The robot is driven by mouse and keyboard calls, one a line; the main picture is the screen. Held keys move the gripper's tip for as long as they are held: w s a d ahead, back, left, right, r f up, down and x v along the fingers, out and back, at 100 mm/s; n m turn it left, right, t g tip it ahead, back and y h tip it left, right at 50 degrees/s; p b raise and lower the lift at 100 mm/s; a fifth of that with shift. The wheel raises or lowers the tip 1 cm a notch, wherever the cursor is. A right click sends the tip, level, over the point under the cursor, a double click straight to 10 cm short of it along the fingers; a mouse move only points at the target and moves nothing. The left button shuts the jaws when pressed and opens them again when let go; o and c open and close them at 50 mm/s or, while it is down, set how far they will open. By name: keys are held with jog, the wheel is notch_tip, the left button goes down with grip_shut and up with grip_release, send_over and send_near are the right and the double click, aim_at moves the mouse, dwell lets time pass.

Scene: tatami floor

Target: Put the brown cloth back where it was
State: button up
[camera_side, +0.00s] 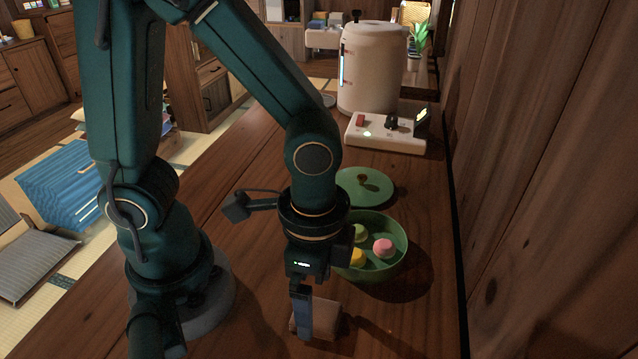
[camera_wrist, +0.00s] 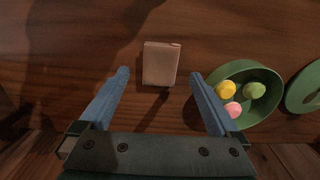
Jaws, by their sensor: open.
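The brown cloth (camera_side: 328,317) is a small folded block lying flat on the wooden counter. In the wrist view the cloth (camera_wrist: 160,63) lies ahead of the gap between my blue fingers. My gripper (camera_wrist: 160,74) is open and empty, with one finger on each side of the cloth's line. In the side view my gripper (camera_side: 303,325) points down at the cloth, and its near finger covers part of it. I cannot tell how high the fingertips are above the counter.
A green bowl (camera_side: 400,262) with yellow, green and pink sweets stands close to my gripper. Its green lid (camera_side: 376,193) lies behind it. A white control box (camera_side: 385,141) and a large pale canister (camera_side: 370,70) stand farther back. A wooden wall (camera_side: 540,190) bounds the right.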

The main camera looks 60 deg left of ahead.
aim_at(316, 312)
notch_tip(316, 312, up, 8)
jog(key=a+r+n+t, duration=0.3)
jog(key=a+n+t, duration=0.2)
jog(key=a+n, duration=0.3)
jog(key=shift+w+a+r+n+t, duration=0.25)
jog(key=shift+w+a+n+t, duration=0.1)
jog(key=shift+n, duration=0.15)
